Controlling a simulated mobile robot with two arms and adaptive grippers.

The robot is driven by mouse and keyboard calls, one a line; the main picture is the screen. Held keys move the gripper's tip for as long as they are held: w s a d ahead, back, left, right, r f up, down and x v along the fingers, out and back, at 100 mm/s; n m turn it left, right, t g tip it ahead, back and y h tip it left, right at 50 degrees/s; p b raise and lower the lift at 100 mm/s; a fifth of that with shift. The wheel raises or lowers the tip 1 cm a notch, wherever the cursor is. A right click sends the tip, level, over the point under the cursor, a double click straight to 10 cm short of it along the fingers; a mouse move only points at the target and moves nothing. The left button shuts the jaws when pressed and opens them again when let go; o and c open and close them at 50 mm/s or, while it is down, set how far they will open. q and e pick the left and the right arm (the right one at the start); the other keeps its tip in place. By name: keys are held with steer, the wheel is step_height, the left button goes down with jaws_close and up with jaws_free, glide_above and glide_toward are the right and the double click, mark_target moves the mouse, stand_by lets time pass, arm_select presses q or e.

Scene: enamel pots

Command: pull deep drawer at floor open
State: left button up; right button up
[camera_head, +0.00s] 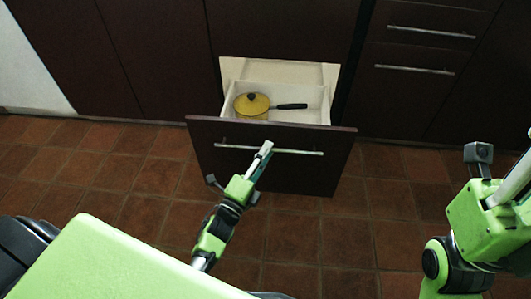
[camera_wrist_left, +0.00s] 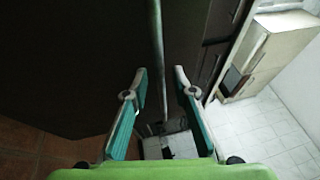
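The deep drawer at floor level stands open, its dark front (camera_head: 275,172) pulled well out from the cabinet. Its pale inside (camera_head: 305,95) shows. A silver bar handle (camera_head: 300,152) runs across the front. My left gripper (camera_head: 265,149) is at the handle, left of its middle. In the left wrist view, the handle bar (camera_wrist_left: 158,45) passes between the two spread fingers of my left gripper (camera_wrist_left: 160,72), with gaps on both sides. My right arm is at the right edge of the head view; its fingertips are not visible.
Closed drawers with bar handles (camera_head: 414,69) are at the upper right. Brown tiled floor (camera_head: 330,235) lies free in front.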

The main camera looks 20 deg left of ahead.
arm_select(q)
steer(key=shift+s, duration=0.1)
steer(key=v, duration=1.1)
steer(key=shift+s, duration=0.35)
steer(key=shift+f, duration=0.1)
